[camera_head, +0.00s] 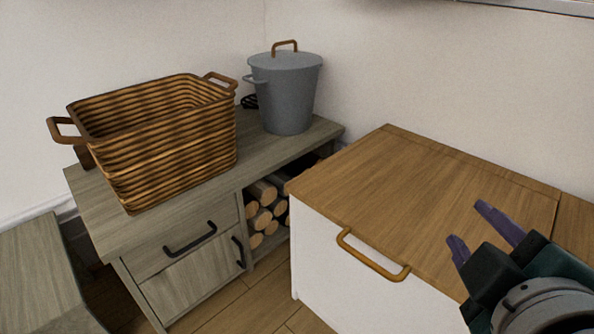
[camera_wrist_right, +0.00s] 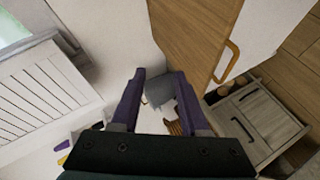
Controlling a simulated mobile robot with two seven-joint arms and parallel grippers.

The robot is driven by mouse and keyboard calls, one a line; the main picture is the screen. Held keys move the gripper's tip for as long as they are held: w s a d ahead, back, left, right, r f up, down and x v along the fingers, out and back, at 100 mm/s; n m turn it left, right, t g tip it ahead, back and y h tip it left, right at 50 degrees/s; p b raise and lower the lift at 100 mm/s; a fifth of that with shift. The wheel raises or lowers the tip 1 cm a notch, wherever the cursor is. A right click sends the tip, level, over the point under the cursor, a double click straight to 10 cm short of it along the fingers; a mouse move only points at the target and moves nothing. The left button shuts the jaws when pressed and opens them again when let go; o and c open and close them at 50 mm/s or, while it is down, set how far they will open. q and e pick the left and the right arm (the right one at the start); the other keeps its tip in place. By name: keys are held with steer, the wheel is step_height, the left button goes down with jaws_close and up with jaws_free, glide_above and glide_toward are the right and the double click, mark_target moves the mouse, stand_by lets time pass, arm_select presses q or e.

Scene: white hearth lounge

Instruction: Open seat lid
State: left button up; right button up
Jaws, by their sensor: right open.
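The seat is a white box (camera_head: 325,265) with a wooden lid (camera_head: 410,185) that lies flat and shut on top. A tan loop handle (camera_head: 372,258) sits at the lid's front edge. My right gripper (camera_head: 467,222) is open and empty, over the right part of the lid and right of the handle, apart from it. In the right wrist view the open fingers (camera_wrist_right: 158,76) have nothing between them. The lid (camera_wrist_right: 195,35) and handle (camera_wrist_right: 230,62) are to their upper right. My left gripper is out of view.
A grey wood cabinet (camera_head: 165,255) stands left of the seat, bearing a wicker basket (camera_head: 170,150) and a grey lidded bin (camera_head: 285,95). Firewood logs (camera_head: 262,218) fill its open shelf. Walls close off the back. A strip of wooden floor (camera_head: 245,310) shows in front.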

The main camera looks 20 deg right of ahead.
mark_target(368, 265)
steer(key=w+a+f+n+t+y+b, duration=0.1)
steer(key=a+f+n+t+b, duration=0.15)
steer(key=f+b, duration=0.5)
steer(key=w+a+f+n+t+y+b, duration=0.1)
steer(key=w+a+f+n+t+b, duration=0.2)
steer(key=f+b, duration=0.5)
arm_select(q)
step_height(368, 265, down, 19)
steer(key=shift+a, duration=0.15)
arm_select(e)
steer(key=shift+n+g, duration=0.35)
steer(key=shift+g, duration=0.3)
steer(key=x, duration=0.8)
steer(key=shift+w+d+f, duration=0.1)
steer(key=shift+w+f, duration=0.15)
steer(key=shift+f, duration=0.2)
steer(key=shift+c, duration=0.2)
jaws_close()
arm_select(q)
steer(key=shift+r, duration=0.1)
